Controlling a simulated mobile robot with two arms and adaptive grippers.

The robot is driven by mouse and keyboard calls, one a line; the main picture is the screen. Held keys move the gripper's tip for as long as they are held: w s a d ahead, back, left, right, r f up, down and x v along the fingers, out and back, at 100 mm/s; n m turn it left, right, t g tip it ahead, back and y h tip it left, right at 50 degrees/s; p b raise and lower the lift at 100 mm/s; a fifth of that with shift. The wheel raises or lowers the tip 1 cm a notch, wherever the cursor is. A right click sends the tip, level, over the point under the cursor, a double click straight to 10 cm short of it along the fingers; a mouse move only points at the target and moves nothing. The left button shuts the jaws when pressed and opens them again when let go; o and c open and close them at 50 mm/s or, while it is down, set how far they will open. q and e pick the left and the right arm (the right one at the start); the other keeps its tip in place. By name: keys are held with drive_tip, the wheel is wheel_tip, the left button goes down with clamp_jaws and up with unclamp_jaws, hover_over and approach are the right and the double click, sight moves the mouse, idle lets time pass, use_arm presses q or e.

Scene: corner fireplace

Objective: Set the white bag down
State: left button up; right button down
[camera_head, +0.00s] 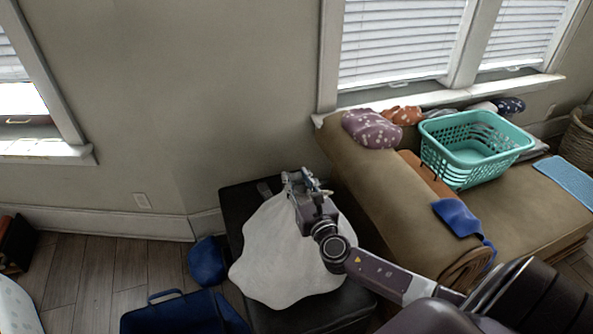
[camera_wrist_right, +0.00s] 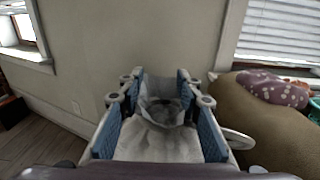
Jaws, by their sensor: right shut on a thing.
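The white bag (camera_head: 272,262) lies draped and spread over a low black surface (camera_head: 237,207) in the head view. In the right wrist view the bag (camera_wrist_right: 158,143) shows between the two blue-padded fingers. My right gripper (camera_head: 302,180) is above the bag's far part and is shut on it; in the wrist view the gripper (camera_wrist_right: 160,92) has a fold of the bag between its fingers. The arm hides part of the bag's right side. Whether the bag's full weight rests on the black surface cannot be told. My left gripper is not in view.
A brown couch (camera_head: 385,200) stands close on the right, with a teal basket (camera_head: 470,152), a patterned pillow (camera_head: 371,129) and a blue cloth (camera_head: 457,217) on it. A dark blue bag (camera_head: 180,314) and a blue round item (camera_head: 207,262) lie to the left. Wooden floor (camera_head: 110,270) shows farther left.

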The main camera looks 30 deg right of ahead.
sight(299, 196)
drive_tip(key=shift+w+f+b, duration=0.15)
drive_tip(key=shift+f+b, duration=0.65)
drive_tip(key=shift+f, duration=1.35)
drive_tip(key=c, duration=1.8)
unclamp_jaws()
drive_tip(key=shift+f, duration=0.35)
drive_tip(key=shift+c, duration=0.2)
drive_tip(key=o, duration=0.5)
drive_tip(key=shift+s+r, duration=0.1)
drive_tip(key=shift+s, duration=0.1)
drive_tip(key=shift+c, duration=0.2)
drive_tip(key=b+v, duration=0.1)
drive_tip(key=v, duration=1.1)
